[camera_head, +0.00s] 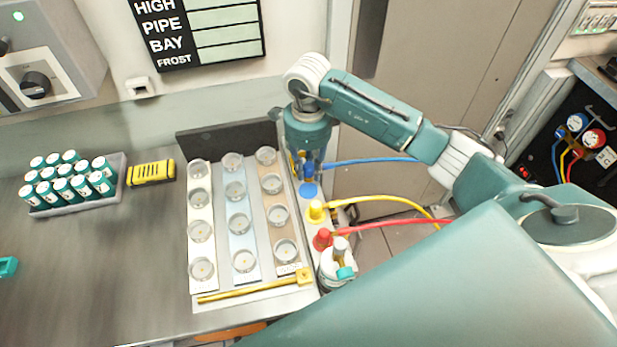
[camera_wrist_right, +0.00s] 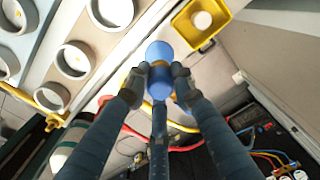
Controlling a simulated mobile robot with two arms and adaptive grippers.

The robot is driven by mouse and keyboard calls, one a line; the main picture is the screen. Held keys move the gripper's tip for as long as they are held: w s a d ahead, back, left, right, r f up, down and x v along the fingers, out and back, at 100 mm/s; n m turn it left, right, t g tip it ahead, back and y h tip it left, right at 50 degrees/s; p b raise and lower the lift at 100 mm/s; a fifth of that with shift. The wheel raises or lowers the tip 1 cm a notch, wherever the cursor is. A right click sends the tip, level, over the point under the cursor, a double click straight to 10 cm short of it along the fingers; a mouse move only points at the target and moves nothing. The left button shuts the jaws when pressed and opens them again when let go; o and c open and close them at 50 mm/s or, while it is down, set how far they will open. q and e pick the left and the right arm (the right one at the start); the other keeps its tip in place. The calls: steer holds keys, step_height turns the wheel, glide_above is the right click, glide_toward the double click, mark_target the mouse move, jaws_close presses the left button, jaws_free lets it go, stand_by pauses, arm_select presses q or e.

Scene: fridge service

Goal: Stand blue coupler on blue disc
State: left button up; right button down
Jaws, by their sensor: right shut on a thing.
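My right gripper (camera_head: 307,170) points down at the far right end of the counter, shut on the blue coupler (camera_wrist_right: 158,76). The blue hose (camera_head: 370,160) runs off to the right from it. In the head view the fingers mostly hide the coupler. The blue disc (camera_head: 308,190) shows just below and in front of the fingertips. I cannot tell whether the coupler touches the disc. In the right wrist view the fingertips (camera_wrist_right: 159,78) close on the coupler from both sides. My left gripper is not in view.
The yellow coupler (camera_head: 316,210) and red coupler (camera_head: 322,239) stand nearer along the counter edge, with hoses trailing right. Left of them is a rack of clear cups (camera_head: 238,220) with a yellow bar (camera_head: 250,290). A crate of teal cans (camera_head: 75,207) stands farther left.

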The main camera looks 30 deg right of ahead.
step_height(320, 180, down, 5)
steer(key=shift+f+p, duration=0.2)
steer(key=shift+p, duration=0.25)
steer(key=shift+w, duration=0.1)
steer(key=shift+f, duration=0.2)
steer(key=c, duration=1.5)
jaws_free()
steer(key=shift+o, duration=0.2)
